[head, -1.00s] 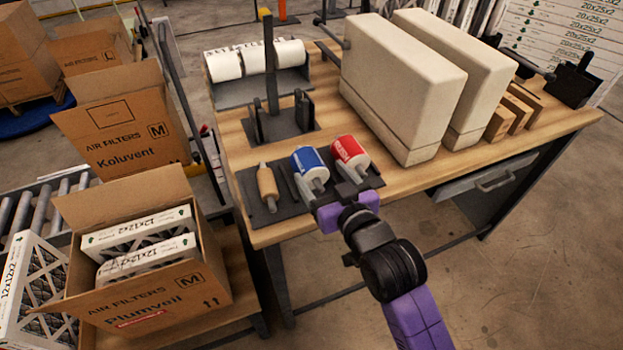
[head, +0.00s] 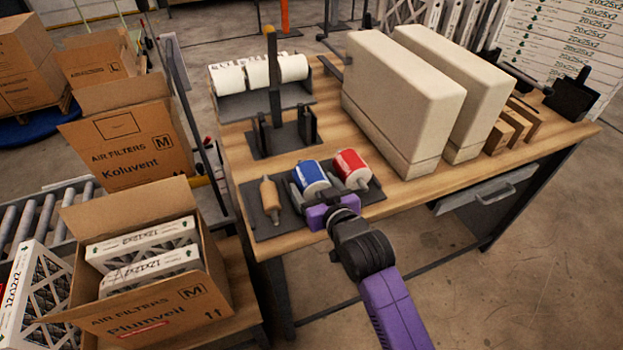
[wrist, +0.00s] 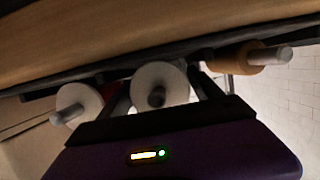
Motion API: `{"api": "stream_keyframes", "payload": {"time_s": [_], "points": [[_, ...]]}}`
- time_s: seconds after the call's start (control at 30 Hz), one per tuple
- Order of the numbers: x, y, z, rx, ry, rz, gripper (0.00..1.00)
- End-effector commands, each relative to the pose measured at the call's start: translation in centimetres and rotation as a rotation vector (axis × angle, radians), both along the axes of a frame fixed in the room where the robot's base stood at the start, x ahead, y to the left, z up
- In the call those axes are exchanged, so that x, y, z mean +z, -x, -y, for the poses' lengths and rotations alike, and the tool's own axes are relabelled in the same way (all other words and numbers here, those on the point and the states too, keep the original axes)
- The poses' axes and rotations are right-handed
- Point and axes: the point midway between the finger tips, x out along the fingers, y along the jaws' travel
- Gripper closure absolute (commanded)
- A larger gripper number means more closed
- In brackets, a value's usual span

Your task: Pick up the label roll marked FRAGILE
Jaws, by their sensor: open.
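The blue label roll (head: 311,176) with a white end lies on the dark holder at the bench's front edge; I cannot read its marking. The red label roll (head: 350,166) lies just right of it, its marking also unreadable now. My gripper (head: 312,190) is open at the blue roll, with a finger on each side of it. In the wrist view, the blue roll's white end (wrist: 158,85) shows between the fingers of my gripper (wrist: 162,88). The red roll's end (wrist: 78,105) is to the left there. Whether the fingers touch the blue roll cannot be told.
A tan roll (head: 269,194) lies on the holder (head: 262,224), left of the blue roll. A dark stand (head: 281,138) and white rolls (head: 259,73) are behind. Large beige blocks (head: 401,100) stand to the right. An open filter carton (head: 160,301) is at lower left.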

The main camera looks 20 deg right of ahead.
Motion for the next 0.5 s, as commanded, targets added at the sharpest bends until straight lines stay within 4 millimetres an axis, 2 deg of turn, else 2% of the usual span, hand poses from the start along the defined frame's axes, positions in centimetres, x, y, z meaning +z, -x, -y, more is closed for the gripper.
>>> {"api": "stream_keyframes", "payload": {"time_s": [0.23,0.5], "points": [[-0.07,-0.09,0.0,0.0,0.0,0.0,0.27],[-0.06,-0.08,0.0,0.0,0.0,0.0,0.8]]}}
